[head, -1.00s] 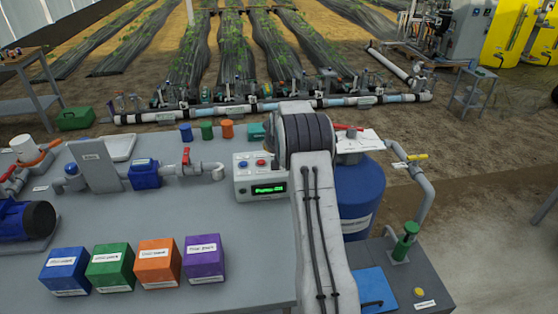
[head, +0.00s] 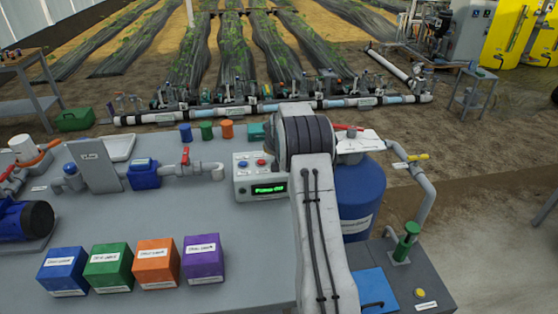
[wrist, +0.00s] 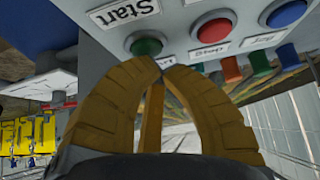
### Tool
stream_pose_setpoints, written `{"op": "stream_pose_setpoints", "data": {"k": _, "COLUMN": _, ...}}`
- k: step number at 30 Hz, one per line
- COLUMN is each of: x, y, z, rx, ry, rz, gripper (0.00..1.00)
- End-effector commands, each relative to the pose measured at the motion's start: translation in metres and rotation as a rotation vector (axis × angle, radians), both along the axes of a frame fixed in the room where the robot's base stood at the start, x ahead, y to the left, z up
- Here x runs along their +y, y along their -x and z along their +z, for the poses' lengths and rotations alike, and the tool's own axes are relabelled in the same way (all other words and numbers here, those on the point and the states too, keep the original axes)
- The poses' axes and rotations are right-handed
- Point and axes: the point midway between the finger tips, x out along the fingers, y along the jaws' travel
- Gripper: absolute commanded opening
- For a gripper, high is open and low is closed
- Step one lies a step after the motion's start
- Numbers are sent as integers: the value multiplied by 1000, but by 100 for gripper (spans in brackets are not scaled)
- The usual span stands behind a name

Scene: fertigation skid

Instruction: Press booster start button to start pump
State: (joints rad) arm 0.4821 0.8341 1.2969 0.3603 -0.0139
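The green start button (wrist: 147,46) is on a light grey panel beside a white "Start" label (wrist: 123,10) in the wrist view, which shows the panel upside down. In the head view the control box (head: 243,190) stands on the grey bench, with a green-lit display (head: 269,189) that seems to read "Pump Off". My arm hides the green button and my gripper there.
A red button (wrist: 213,28) and a blue button (wrist: 287,13) sit beside the green one on the panel. A blue barrel (head: 360,190) stands right of my arm. Coloured boxes (head: 156,262) line the bench front; pipes with red-handled valves (head: 186,157) stand behind.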

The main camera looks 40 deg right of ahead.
Motion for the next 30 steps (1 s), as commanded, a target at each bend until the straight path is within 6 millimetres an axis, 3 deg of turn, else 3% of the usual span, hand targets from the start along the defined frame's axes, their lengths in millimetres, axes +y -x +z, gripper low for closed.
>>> {"op": "stream_pose_setpoints", "data": {"k": 30, "x": 0, "y": 0, "z": -9, "rx": 2, "ry": -1, "rz": 0, "gripper": 0}}
